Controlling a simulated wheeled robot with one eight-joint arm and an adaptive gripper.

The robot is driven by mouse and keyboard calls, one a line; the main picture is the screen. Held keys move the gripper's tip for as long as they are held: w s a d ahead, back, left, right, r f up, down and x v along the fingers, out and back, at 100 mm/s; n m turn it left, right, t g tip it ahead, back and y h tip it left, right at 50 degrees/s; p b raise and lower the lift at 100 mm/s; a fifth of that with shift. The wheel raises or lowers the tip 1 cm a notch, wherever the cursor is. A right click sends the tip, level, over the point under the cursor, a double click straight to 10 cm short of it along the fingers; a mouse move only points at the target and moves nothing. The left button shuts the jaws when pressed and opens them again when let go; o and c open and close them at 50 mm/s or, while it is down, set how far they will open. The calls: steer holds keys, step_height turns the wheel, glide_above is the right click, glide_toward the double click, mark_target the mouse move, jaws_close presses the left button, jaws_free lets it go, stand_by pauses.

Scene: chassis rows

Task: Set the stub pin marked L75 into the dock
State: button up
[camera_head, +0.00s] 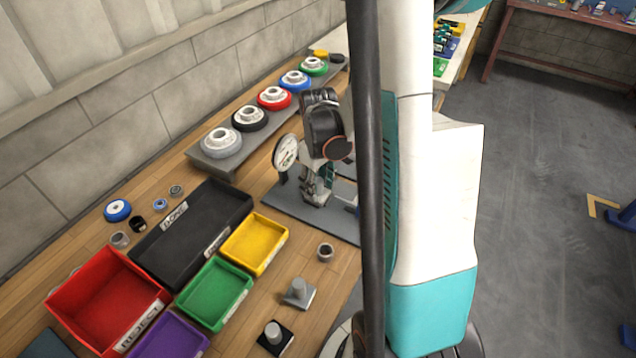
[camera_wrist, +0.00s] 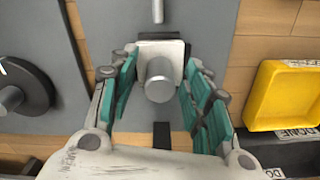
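In the wrist view a stub pin (camera_wrist: 159,82), a grey cylinder on a pale square base, stands between the fingers of my gripper (camera_wrist: 160,95). The teal finger pads are spread, with a gap on each side of the pin. A grey plate (camera_wrist: 205,30) lies under it. In the head view my gripper (camera_head: 318,188) is over the grey base plate (camera_head: 285,203), beside a dial gauge (camera_head: 286,152). Two other stub pins stand on the bench, one on a grey base (camera_head: 298,293), one on a black base (camera_head: 275,337). I cannot read L75 anywhere, nor tell which thing is the dock.
Near my gripper are a black tray (camera_head: 150,247) and a yellow tray (camera_head: 254,243), also seen in the wrist view (camera_wrist: 287,95). Green (camera_head: 214,293), red (camera_head: 105,298) and purple (camera_head: 168,337) bins stand in front. Several wheels sit on a grey slab (camera_head: 228,170) behind.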

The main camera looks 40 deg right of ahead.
step_height(320, 180, up, 12)
stand_by(0.8)
stand_by(0.4)
